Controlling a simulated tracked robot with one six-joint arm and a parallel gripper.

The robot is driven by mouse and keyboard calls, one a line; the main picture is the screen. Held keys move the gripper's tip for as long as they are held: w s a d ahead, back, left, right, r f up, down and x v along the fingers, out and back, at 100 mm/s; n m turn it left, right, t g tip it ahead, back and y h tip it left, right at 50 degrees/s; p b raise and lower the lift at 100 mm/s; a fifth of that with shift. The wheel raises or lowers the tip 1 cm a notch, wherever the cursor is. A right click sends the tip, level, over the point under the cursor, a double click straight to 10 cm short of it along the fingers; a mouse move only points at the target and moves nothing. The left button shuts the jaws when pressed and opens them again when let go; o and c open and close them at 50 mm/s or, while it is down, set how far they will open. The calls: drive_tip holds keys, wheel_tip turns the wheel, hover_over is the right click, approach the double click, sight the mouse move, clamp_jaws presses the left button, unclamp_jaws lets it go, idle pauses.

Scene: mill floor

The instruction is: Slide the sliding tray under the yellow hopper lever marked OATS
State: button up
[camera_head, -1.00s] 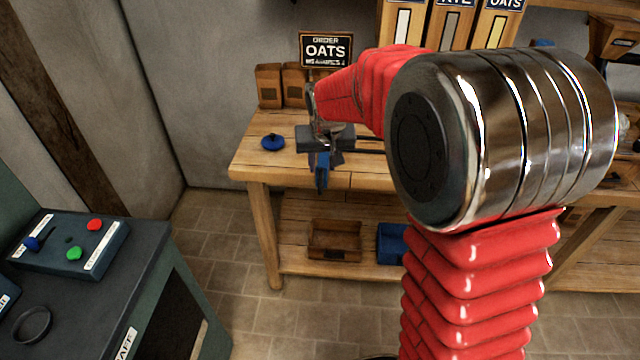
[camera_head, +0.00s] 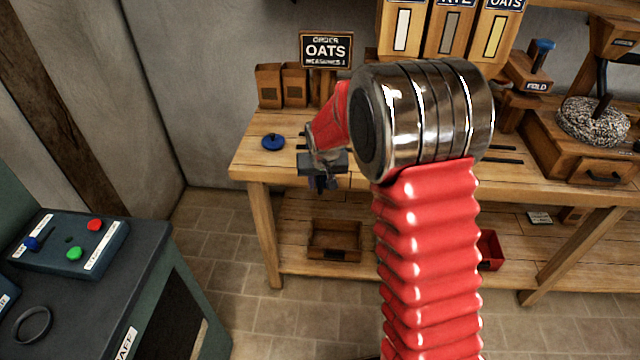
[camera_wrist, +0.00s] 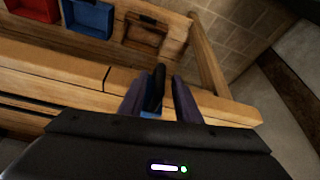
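My gripper (camera_head: 320,184) is low over the front edge of the bench, left of my arm's large silver joint. In the wrist view its two dark fingers (camera_wrist: 160,92) stand apart. A black upright piece (camera_wrist: 157,88) shows between them, with a bit of blue at its foot; I cannot tell what it belongs to. The OATS hopper (camera_head: 497,33) has a yellow strip and stands at the top right of the hopper row. My arm hides the area below the hoppers. I cannot make out the sliding tray or the yellow lever.
An OATS order sign (camera_head: 326,50) stands at the bench's back. A blue knob (camera_head: 273,142) is on the bench's left end. Dark rails (camera_head: 500,154) show right of my arm. A control panel (camera_head: 70,245) stands at left.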

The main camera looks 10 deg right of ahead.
drive_tip(key=shift+w+f, duration=0.15)
drive_tip(key=shift+f, duration=0.3)
drive_tip(key=shift+c, duration=0.5)
clamp_jaws()
